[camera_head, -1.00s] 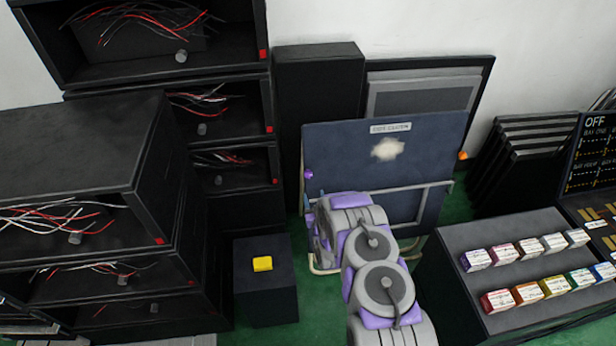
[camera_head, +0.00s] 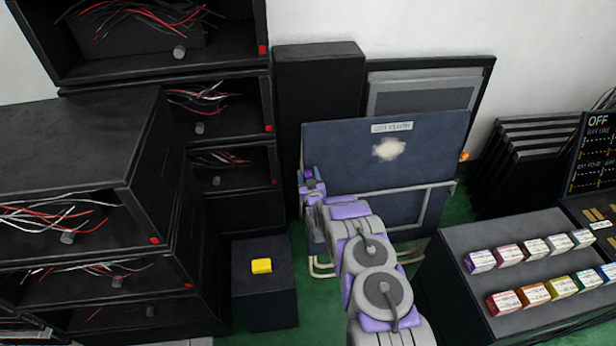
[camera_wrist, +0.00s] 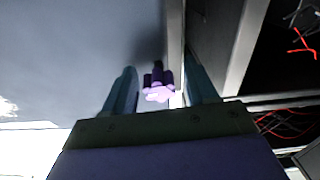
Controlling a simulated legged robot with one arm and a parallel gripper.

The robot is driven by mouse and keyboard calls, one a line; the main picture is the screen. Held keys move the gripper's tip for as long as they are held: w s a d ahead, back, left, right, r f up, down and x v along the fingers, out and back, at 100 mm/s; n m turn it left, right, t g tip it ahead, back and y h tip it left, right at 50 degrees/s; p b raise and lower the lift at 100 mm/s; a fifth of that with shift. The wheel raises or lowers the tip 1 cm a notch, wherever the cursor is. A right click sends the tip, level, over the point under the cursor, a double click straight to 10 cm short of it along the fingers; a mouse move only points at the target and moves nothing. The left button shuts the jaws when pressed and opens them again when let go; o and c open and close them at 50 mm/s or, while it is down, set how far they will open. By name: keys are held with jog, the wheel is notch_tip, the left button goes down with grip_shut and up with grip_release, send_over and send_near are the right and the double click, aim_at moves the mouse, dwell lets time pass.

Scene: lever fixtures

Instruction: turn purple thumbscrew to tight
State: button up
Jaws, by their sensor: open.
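The purple thumbscrew (camera_wrist: 158,90) sticks out near the edge of the dark blue panel (camera_head: 350,165). In the wrist view it stands between the two teal fingers of my gripper (camera_wrist: 160,72), with a gap showing on each side. My gripper is open and holds nothing. In the head view my gripper (camera_head: 312,182) is at the panel's left edge and largely covers the thumbscrew. I cannot tell there whether it touches the panel.
An orange knob (camera_head: 464,156) sits at the panel's right edge. Black racks with loose wires stand at the left. A yellow block (camera_head: 262,265) sits on a low black box (camera_head: 265,312). A bench with coloured blocks (camera_head: 440,262) is at the right.

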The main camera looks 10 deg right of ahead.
jog(key=c, duration=1)
jog(key=shift+o, duration=0.2)
